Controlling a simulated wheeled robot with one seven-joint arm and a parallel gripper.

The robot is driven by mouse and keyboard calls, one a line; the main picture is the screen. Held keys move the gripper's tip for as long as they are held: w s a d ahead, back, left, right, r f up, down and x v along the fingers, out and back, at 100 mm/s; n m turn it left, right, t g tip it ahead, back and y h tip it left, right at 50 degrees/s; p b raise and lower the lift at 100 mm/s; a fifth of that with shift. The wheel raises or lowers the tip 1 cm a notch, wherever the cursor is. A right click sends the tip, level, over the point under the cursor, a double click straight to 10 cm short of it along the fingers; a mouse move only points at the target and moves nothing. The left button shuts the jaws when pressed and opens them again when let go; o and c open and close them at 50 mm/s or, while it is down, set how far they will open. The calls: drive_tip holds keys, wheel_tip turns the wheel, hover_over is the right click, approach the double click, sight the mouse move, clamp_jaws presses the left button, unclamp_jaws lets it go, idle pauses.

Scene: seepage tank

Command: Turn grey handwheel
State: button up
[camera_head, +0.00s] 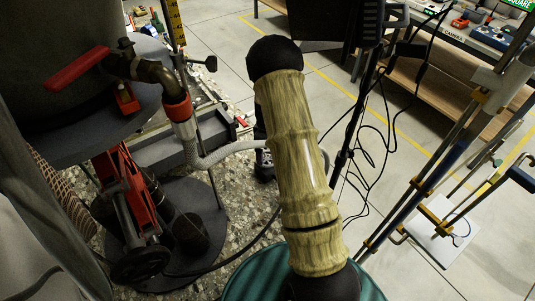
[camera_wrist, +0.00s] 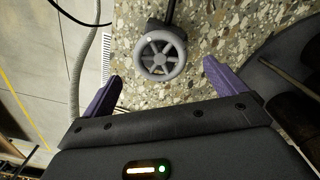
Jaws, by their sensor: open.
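The grey handwheel (camera_wrist: 160,50) shows in the upper middle of the wrist view, a spoked ring with a round hub over a speckled floor. A dark stem runs up from it. My gripper (camera_wrist: 160,72) is open, with one purple finger to the left of the wheel and one to the right. The fingertips sit lower in the picture than the wheel's hub, and I see no contact. The space between the fingers is empty. In the head view a dark wheel (camera_head: 140,264) shows at the lower left; I cannot tell whether it is the same one. My gripper is not clearly visible there.
In the head view a red-handled valve (camera_head: 78,68) and a red frame (camera_head: 122,190) stand at the left. A grey hose (camera_head: 225,150) curves across the speckled floor; it also shows in the wrist view (camera_wrist: 84,65). Black cables (camera_head: 375,150) hang at the right.

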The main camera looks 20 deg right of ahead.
wheel_tip(320, 180, down, 4)
drive_tip(key=shift+f, duration=0.2)
drive_tip(key=c, duration=1)
drive_tip(key=shift+m, duration=0.5)
